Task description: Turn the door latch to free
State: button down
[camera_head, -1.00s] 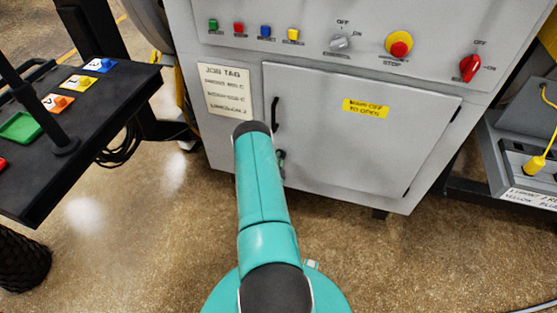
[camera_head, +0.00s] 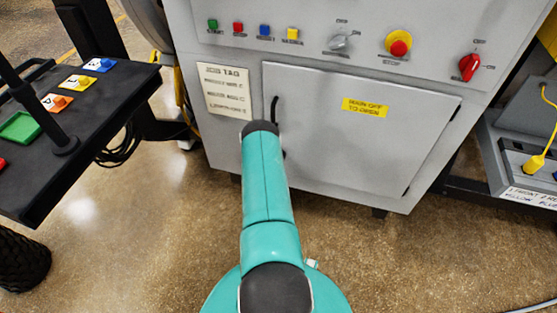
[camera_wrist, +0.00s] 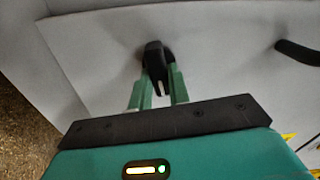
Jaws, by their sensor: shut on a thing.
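The door latch (camera_wrist: 154,53) is a small black knob on the grey cabinet door, with a pale mark at its near end in the wrist view. My gripper (camera_wrist: 158,76) has its two green fingers on either side of the latch and is shut on it. In the head view my arm covers the gripper and most of the latch; only a small dark bit shows beside the arm. The door (camera_head: 350,145) is closed flush with the cabinet. The black door handle (camera_head: 274,113) is just above; it also shows at the right of the wrist view (camera_wrist: 298,52).
A yellow main-off label (camera_head: 365,107) is on the door. Above are coloured buttons, a grey knob (camera_head: 343,41), a yellow-red stop button (camera_head: 398,44) and a red switch (camera_head: 469,67). A black cart (camera_head: 100,120) stands left. A yellow-plug unit (camera_head: 525,150) is right.

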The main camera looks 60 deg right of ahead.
jog(key=c, duration=1.3)
grip_release()
jog(key=a, duration=0.4)
jog(key=s+a, duration=0.1)
jog(key=a, duration=0.4)
jog(key=s+a, duration=0.1)
jog(key=a, duration=0.3)
jog(key=shift+a, duration=0.35)
